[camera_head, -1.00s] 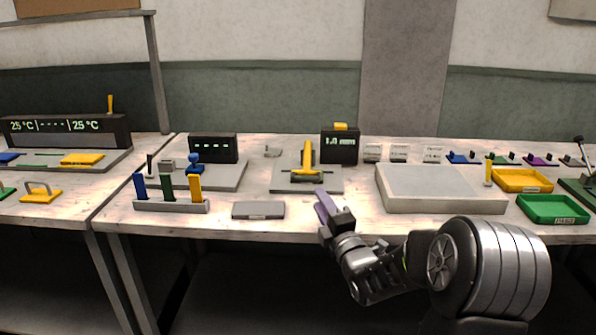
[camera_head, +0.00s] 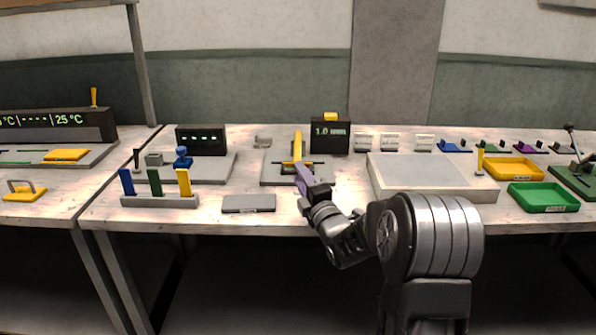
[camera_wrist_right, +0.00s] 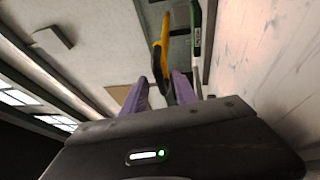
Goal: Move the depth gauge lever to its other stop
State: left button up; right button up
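The depth gauge has a flat grey base (camera_head: 272,172), an upright yellow lever (camera_head: 297,145) and a dark display (camera_head: 331,135) reading 1.0 mm. My right gripper (camera_head: 303,178), with purple fingers, is at the near side of the lever, overlapping its lower part in the head view. In the right wrist view the gripper (camera_wrist_right: 160,92) is open, fingers apart, and the yellow lever (camera_wrist_right: 159,55) shows in the gap between them. I cannot tell whether a finger touches it. My left gripper is not in view.
A pale raised block (camera_head: 425,172) stands right of the gauge, with yellow (camera_head: 513,170) and green (camera_head: 545,198) trays beyond. A grey plate (camera_head: 249,204) lies front left, next to a rack (camera_head: 160,201) with blue, green and yellow pieces.

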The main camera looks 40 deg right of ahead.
aim_at(298, 158)
jog(key=shift+x, duration=1.2)
grip_shut()
jog(key=shift+r, duration=0.2)
dwell(0.4)
